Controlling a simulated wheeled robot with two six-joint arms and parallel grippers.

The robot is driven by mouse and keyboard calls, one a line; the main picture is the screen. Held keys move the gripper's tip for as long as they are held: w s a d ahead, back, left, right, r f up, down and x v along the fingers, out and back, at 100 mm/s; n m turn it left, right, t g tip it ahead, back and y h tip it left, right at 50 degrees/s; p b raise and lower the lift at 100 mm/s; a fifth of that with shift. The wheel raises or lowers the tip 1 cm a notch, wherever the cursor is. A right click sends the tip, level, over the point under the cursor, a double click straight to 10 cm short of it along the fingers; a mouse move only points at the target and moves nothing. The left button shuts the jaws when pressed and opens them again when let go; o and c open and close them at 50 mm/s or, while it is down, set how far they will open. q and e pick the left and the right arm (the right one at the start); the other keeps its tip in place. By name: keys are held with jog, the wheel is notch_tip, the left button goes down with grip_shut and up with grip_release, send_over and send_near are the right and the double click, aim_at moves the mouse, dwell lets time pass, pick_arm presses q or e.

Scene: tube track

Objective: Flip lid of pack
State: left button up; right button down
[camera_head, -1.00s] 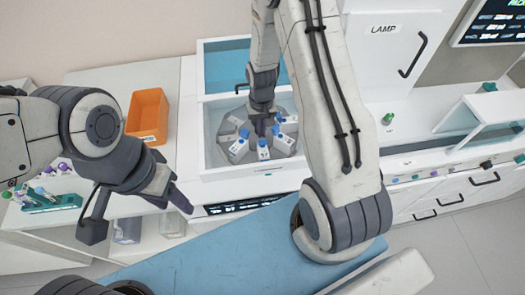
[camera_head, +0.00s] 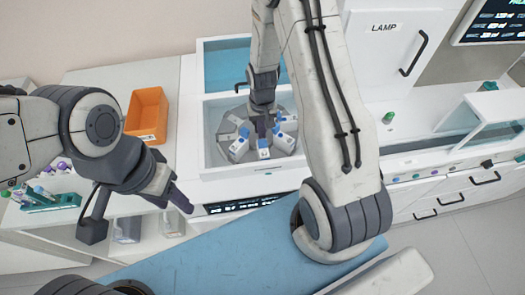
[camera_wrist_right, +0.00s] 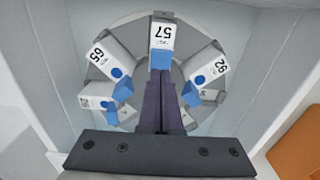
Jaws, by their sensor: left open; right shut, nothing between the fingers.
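Several white packs with blue lids stand in a ring on a grey round carousel (camera_wrist_right: 135,42) inside a white bin. In the right wrist view, pack 57 (camera_wrist_right: 163,37) is at the top middle, with its blue part at my fingertips. Pack 65 (camera_wrist_right: 108,60) is to its left and pack 92 (camera_wrist_right: 206,65) to its right. My right gripper (camera_wrist_right: 163,88) is shut and empty; its fingers hide part of the carousel. I cannot tell whether they touch pack 57's lid. My left gripper (camera_head: 184,200) is open, away from the bin, over the counter's front edge.
An orange bin (camera_head: 147,115) stands on the counter left of the white bin (camera_head: 235,172). A green tube rack (camera_head: 50,201) is at the far left. A green-capped item (camera_head: 388,117) stands right of my right arm. Cabinets and a LAMP door (camera_head: 385,50) are further right.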

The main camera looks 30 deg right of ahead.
notch_tip(320, 180, up, 7)
jog(key=p, duration=0.5)
dwell(0.6)
jog(key=s+a+r+n+b, duration=0.45)
jog(key=a+r, duration=0.25)
jog(key=a, duration=0.5)
jog(key=s+a+r+n+b, duration=0.2)
jog(key=s+a+n, duration=0.1)
jog(key=s, duration=0.6)
jog(key=s+a+r+n+y+b, duration=0.1)
jog(key=s+a+r+n+b, duration=0.1)
jog(key=s, duration=0.7)
jog(key=shift+a+n+b, duration=0.45)
jog(key=shift+a+b, duration=0.05)
jog(key=shift+a, duration=0.1)
